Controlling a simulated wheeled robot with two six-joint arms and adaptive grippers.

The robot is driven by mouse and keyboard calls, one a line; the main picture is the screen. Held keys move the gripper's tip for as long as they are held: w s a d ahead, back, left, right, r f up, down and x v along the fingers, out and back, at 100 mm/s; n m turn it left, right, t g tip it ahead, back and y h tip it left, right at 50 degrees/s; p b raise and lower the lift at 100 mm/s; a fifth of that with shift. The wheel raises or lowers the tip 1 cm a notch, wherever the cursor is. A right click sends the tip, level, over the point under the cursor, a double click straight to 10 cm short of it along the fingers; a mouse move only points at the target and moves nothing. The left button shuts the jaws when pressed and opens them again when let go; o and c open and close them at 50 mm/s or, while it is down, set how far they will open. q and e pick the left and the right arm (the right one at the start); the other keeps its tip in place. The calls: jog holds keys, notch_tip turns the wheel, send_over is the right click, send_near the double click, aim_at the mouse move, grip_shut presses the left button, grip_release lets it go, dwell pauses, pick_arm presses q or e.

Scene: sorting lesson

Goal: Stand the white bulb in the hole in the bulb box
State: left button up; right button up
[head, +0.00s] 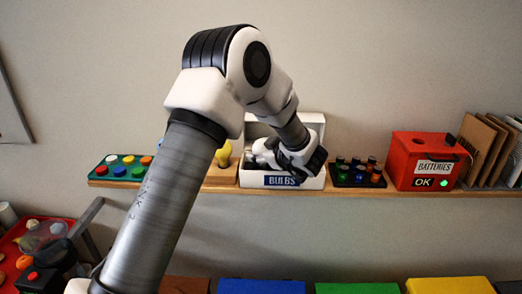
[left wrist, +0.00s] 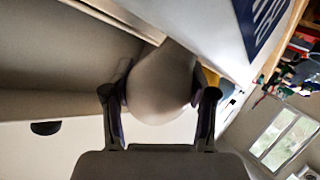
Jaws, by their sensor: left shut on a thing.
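My left gripper (head: 262,155) is at the white bulb box (head: 314,182), which stands on the wooden shelf with a blue BULBS label on its front. In the left wrist view the gripper (left wrist: 160,100) is shut on the white bulb (left wrist: 162,85), one finger on each side of its round glass. The bulb's narrow end points toward the box (left wrist: 215,30). The hole is hidden, and I cannot tell whether the bulb's end is in it. In the head view the bulb is mostly hidden by my gripper. My right gripper is not in view.
A yellow bulb (head: 223,153) stands just left of the box. A green tray of coloured knobs (head: 122,170) lies further left. A black rack (head: 357,175) and a red BATTERIES box (head: 424,160) are to the right. Coloured bins (head: 262,287) are below the shelf.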

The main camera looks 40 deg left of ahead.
pick_arm(q)
jog(key=shift+f+b, duration=0.45)
jog(key=shift+f, duration=0.3)
dwell(1.2)
jog(key=shift+p, duration=0.35)
dwell(1.6)
dwell(0.4)
jog(key=o, duration=0.5)
jog(key=shift+c, duration=0.2)
jog(key=o, duration=0.5)
jog(key=shift+o, duration=0.2)
jog(key=shift+r, duration=0.15)
dwell(0.3)
